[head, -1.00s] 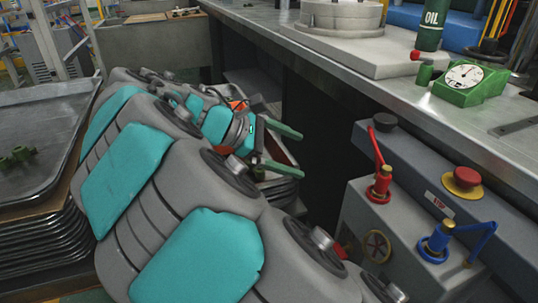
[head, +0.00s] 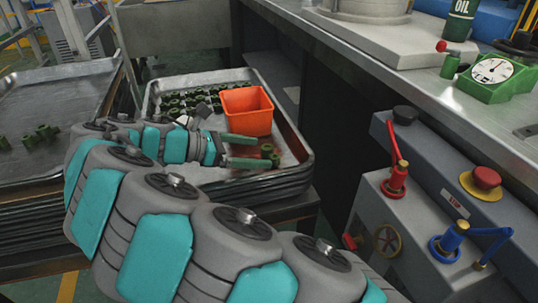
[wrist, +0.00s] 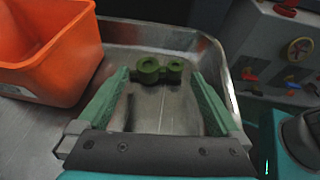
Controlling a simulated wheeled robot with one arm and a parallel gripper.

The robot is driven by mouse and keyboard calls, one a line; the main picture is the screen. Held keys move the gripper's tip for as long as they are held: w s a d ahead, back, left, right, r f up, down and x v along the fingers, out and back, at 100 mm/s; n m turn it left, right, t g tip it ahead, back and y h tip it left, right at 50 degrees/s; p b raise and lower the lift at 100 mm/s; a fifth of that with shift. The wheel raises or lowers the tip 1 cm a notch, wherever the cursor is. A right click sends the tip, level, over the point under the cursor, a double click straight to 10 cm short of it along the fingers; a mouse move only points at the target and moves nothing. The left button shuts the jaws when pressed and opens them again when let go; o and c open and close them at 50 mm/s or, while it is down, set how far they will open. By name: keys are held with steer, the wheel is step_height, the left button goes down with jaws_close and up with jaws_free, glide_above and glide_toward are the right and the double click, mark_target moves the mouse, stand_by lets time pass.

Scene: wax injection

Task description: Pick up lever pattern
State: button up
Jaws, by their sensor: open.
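A dark green lever pattern (head: 269,154) lies on the metal tray (head: 299,147), right of and in front of the orange bin. In the wrist view the lever pattern (wrist: 160,69) shows two ring-shaped ends side by side, lying just beyond and between the fingertips. My gripper (head: 268,152) is open, its two green fingers (wrist: 158,85) spread on either side and pointing at the pattern. Nothing is between the fingers' inner faces. I cannot tell the exact height of the fingers above the tray.
The orange bin (head: 247,110) stands on the tray, close left of my gripper in the wrist view (wrist: 42,48). Several green patterns (head: 190,100) lie behind it. Another tray (head: 45,110) is at left. A grey machine with red and blue handles (head: 420,200) is at right.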

mark_target(270, 156)
steer(key=x, duration=0.4)
steer(key=shift+d, duration=0.4)
steer(key=c, duration=1.2)
steer(key=shift+o, duration=0.2)
step_height(270, 156, up, 10)
